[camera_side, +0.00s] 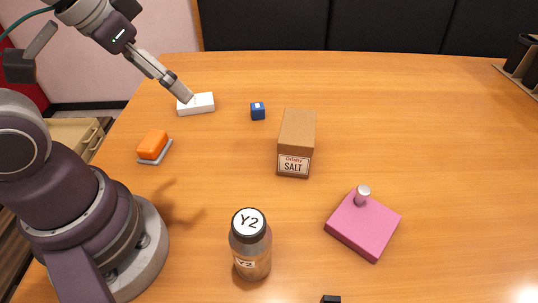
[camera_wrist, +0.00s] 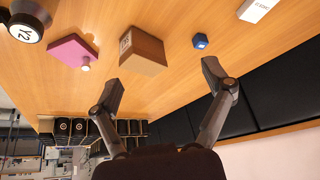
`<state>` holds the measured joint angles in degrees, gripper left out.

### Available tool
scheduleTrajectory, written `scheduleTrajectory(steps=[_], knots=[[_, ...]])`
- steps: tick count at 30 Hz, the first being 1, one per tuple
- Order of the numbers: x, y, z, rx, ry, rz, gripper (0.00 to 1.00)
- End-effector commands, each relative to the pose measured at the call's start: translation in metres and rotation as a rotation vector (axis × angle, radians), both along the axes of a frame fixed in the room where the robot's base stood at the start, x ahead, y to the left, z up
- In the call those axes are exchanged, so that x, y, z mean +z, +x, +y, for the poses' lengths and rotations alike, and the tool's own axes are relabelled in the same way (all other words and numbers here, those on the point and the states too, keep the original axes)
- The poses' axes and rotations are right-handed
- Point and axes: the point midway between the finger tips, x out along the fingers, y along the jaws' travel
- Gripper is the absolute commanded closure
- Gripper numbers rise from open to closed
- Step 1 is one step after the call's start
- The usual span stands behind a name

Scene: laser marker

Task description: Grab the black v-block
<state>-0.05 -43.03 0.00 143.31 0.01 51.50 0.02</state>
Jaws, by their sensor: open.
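A small black block (camera_side: 331,299), which looks like the v-block, is cut off by the bottom edge of the side view. Its shape cannot be made out. A dark piece (camera_wrist: 4,15) at the left edge of the wrist view may be the same block. My gripper (camera_side: 185,98) is above the far left part of the table, near a white block (camera_side: 197,104) and far from the black block. In the wrist view my gripper (camera_wrist: 165,80) has its two fingers wide apart with nothing between them.
A Y2 bottle (camera_side: 251,250) stands left of the black block. A pink block with a knob (camera_side: 363,225), a salt box (camera_side: 296,145), a blue cube (camera_side: 258,111) and an orange sponge-like block (camera_side: 153,145) are spread over the table. The table's right side is clear.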

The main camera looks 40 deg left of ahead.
Motion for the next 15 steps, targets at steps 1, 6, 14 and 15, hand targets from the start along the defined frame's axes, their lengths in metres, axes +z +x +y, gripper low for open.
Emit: scheduleTrajectory(steps=[1, 6, 14, 15], knots=[[0.0, 0.0, 0.0, 0.0, 0.0, 0.0, 0.2], [-0.002, 0.009, -0.012, -0.06, 0.013, 0.013, 0.2], [-0.051, 0.037, -0.157, -0.575, 0.074, 0.058, 0.2], [-0.062, 0.029, -0.182, -0.65, 0.072, 0.063, 0.2]])
